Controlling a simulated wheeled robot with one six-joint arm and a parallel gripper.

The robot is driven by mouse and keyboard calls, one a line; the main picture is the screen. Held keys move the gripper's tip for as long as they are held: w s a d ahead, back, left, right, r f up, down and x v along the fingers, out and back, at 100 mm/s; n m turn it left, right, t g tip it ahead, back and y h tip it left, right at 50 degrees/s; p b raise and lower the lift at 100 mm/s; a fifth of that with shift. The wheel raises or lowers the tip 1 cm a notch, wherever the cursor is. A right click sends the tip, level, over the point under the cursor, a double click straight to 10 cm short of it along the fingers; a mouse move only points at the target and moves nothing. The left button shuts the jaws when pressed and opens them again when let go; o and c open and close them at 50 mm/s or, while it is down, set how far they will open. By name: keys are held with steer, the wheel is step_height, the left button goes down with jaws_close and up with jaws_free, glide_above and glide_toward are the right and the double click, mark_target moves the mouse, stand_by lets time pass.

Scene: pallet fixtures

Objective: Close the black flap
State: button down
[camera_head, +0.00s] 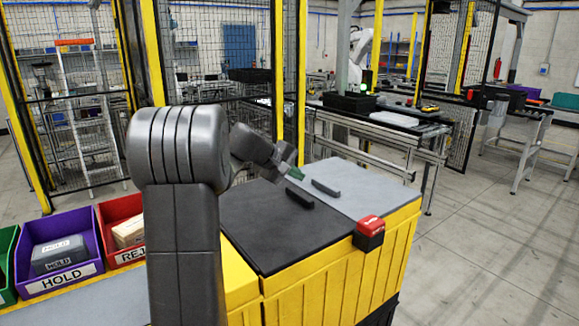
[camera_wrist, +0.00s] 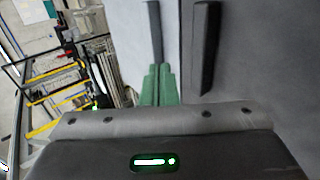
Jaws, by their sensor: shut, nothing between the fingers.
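The black flap (camera_head: 262,228) lies flat on top of the yellow bin (camera_head: 340,275), about level with the light grey flap (camera_head: 365,185) beside it. Its dark bar handle (camera_head: 300,197) stands near the seam between the flaps. The light grey flap has a similar handle (camera_head: 326,188). My gripper (camera_head: 297,173), with green fingers, is shut and empty near the far end of the handles. In the wrist view its fingers (camera_wrist: 160,85) lie beside the black flap's handle (camera_wrist: 205,50). Whether they touch a flap cannot be told. My arm hides part of the bin's left side.
A red-topped black box (camera_head: 369,232) sits at the bin's front edge. A purple HOLD bin (camera_head: 62,280) and a red bin (camera_head: 118,208) stand at left. Yellow-post mesh fencing (camera_head: 210,60) and a conveyor (camera_head: 385,130) stand behind. Floor at right is clear.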

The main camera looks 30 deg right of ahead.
mark_target(300, 192)
steer(key=shift+d+f+b, duration=0.2)
steer(key=shift+f+b, duration=0.1)
steer(key=shift+f, duration=0.4)
steer(key=shift+d+f+b, duration=0.25)
steer(key=shift+f+b, duration=0.05)
steer(key=shift+f, duration=0.35)
steer(key=shift+d+f+b, duration=0.2)
steer(key=shift+f+b, duration=0.1)
steer(key=shift+f, duration=0.4)
step_height(300, 192, up, 10)
steer(key=p, duration=0.6)
steer(key=shift+f, duration=0.1)
step_height(300, 192, down, 10)
steer(key=b, duration=0.6)
steer(key=shift+r, duration=0.35)
